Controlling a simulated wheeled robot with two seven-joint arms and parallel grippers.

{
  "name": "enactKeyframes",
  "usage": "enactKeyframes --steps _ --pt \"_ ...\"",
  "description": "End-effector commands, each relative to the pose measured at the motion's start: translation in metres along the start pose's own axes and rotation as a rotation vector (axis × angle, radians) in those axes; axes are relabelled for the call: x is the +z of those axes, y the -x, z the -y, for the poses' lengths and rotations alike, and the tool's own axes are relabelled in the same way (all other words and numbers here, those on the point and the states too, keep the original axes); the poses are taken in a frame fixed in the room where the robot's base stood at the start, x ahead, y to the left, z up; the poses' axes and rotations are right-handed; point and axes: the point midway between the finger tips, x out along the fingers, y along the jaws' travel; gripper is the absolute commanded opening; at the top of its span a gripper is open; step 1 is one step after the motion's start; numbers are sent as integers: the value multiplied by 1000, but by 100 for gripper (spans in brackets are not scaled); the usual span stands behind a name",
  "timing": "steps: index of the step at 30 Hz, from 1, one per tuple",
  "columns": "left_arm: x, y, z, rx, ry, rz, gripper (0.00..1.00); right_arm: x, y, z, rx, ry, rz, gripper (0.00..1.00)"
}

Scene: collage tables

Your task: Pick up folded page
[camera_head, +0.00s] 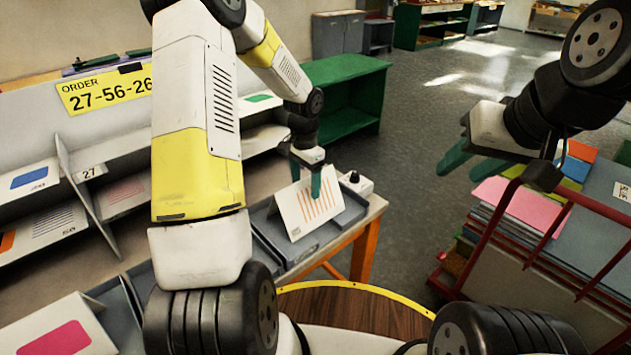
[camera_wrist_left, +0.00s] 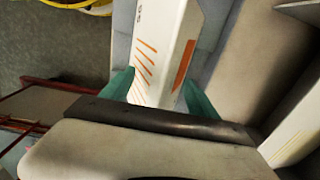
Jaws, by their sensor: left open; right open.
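The folded page (camera_head: 306,208) is white with orange stripes and stands tent-like in a grey tray (camera_head: 338,221) on the table, in the head view. My left gripper (camera_head: 309,182) is at its top edge, fingers pointing down. In the left wrist view the page (camera_wrist_left: 165,50) lies between the two green fingers of the left gripper (camera_wrist_left: 158,92), which are apart, one on each side of it. I cannot tell whether they touch it. My right gripper (camera_head: 462,158) is open and empty at the right, above the floor.
A grey sorting shelf (camera_head: 100,125) with cards in its slots stands at the left, under a yellow order sign (camera_head: 104,89). A small white box with a black knob (camera_head: 356,184) sits behind the tray. A red-framed cart (camera_head: 530,235) with stacked coloured sheets stands at the right.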

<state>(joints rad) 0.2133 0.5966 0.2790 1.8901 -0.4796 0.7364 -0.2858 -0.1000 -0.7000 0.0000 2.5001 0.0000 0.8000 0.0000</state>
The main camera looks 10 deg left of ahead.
Motion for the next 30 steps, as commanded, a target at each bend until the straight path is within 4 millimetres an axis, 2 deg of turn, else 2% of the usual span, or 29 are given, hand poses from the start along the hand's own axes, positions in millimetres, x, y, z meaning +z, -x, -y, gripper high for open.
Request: enactKeyframes --steps 6,15,17,30 --pt "0 -2 0 -1 1 -1 69 0 0 0 0 0 0 42" --pt "0 -1 0 -1 1 -1 10 0 0 0 0 0 0 42" --pt "0 -1 0 -1 0 -1 0 0 0 0 0 0 0 42" --pt "0 5 0 -2 0 -2 0 0 0 0 0 0 0 42"
